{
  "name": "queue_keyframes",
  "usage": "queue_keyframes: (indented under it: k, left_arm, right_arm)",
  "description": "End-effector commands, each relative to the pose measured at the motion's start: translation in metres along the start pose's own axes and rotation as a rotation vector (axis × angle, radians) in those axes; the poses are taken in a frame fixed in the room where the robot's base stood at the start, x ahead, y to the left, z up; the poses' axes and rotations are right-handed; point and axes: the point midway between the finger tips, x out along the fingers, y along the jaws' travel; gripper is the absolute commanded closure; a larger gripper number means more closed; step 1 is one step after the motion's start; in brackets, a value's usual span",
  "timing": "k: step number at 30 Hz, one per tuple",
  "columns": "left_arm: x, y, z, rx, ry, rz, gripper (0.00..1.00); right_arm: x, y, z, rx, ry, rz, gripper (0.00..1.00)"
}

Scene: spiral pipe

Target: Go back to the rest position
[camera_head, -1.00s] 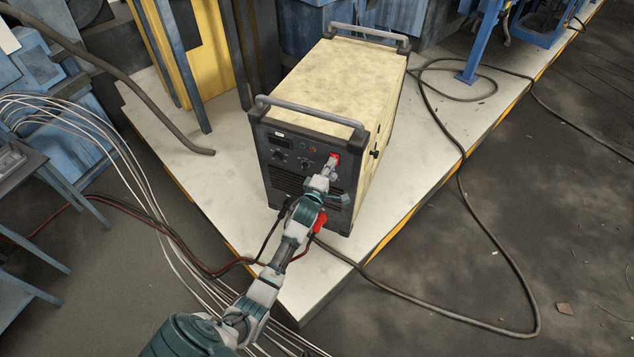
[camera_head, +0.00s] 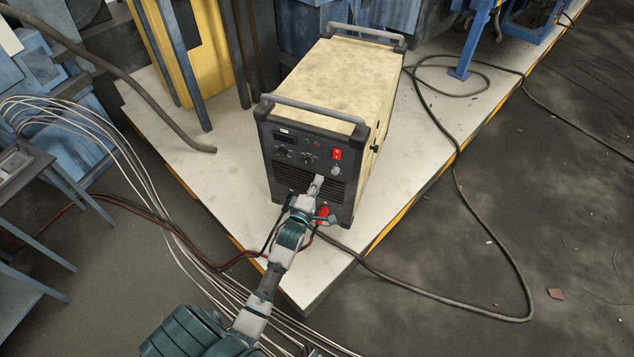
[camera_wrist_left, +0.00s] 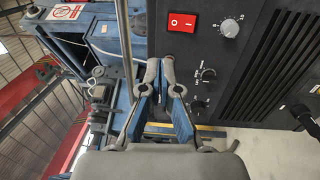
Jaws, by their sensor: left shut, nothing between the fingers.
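My left gripper (camera_head: 317,184) is in front of the lower black panel of a cream-topped machine (camera_head: 335,85). It is shut and empty. In the left wrist view the two fingertips (camera_wrist_left: 160,68) are together, to the lower left of the red switch (camera_wrist_left: 183,22). The red switch (camera_head: 337,154) also shows in the head view, above and to the right of the gripper and apart from it. My left arm runs from the bottom edge up to the machine. My right gripper is in neither view.
The machine stands on a pale platform (camera_head: 235,205) with a yellow edge. A red connector (camera_head: 323,213) sits low on its front, beside my left wrist. Dark cables (camera_head: 480,225) and pale wires (camera_head: 130,160) lie around. Open floor (camera_head: 560,200) is on the right.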

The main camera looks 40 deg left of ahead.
Motion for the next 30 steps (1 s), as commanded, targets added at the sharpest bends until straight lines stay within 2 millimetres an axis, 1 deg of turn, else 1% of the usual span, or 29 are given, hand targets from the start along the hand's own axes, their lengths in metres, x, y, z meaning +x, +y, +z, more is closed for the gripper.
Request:
queue_keyframes:
  k: [12, 14, 15, 16, 17, 19, 20, 21, 23, 24, 26, 27, 29, 30]
  left_arm:
    - [0.0, 0.0, 0.0, 0.0, 0.0, 0.0, 1.0]
    - [-0.001, -0.003, 0.001, 0.011, -0.003, -0.01, 1.0]
    - [-0.003, -0.009, 0.004, 0.031, -0.007, -0.029, 1.0]
    - [-0.006, -0.015, 0.006, 0.057, -0.013, -0.05, 1.0]
    - [-0.01, -0.025, 0.009, 0.092, -0.022, -0.081, 1.0]
    - [-0.025, -0.057, 0.019, 0.208, -0.058, -0.178, 1.0]
    - [-0.034, -0.074, 0.024, 0.272, -0.081, -0.229, 1.0]
    - [-0.05, -0.099, 0.032, 0.367, -0.122, -0.304, 1.0]
    - [-0.079, -0.138, 0.042, 0.519, -0.202, -0.418, 1.0]
    - [-0.101, -0.162, 0.049, 0.621, -0.267, -0.489, 1.0]
    - [-0.138, -0.197, 0.058, 0.768, -0.375, -0.588, 1.0]
    - [-0.165, -0.219, 0.062, 0.861, -0.455, -0.647, 1.0]
    - [-0.207, -0.247, 0.068, 0.994, -0.585, -0.726, 1.0]
    - [-0.237, -0.264, 0.071, 1.077, -0.679, -0.771, 1.0]
  right_arm:
    - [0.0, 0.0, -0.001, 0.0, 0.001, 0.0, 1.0]
    - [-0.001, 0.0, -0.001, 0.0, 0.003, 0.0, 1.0]
    - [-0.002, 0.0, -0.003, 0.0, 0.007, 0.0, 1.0]
    - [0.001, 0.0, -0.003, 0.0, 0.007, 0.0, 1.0]
    - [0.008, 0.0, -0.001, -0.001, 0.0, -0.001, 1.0]
    - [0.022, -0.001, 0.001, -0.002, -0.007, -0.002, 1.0]
    - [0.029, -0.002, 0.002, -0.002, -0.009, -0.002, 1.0]
    - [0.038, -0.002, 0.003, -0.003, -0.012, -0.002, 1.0]
    - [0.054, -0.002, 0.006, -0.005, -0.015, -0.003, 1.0]
    - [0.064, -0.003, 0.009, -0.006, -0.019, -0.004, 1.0]
    - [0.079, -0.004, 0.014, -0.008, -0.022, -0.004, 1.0]
    - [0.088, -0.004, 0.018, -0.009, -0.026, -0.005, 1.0]
    - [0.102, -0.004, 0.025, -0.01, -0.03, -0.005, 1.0]
    - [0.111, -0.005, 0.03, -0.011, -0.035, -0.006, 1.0]
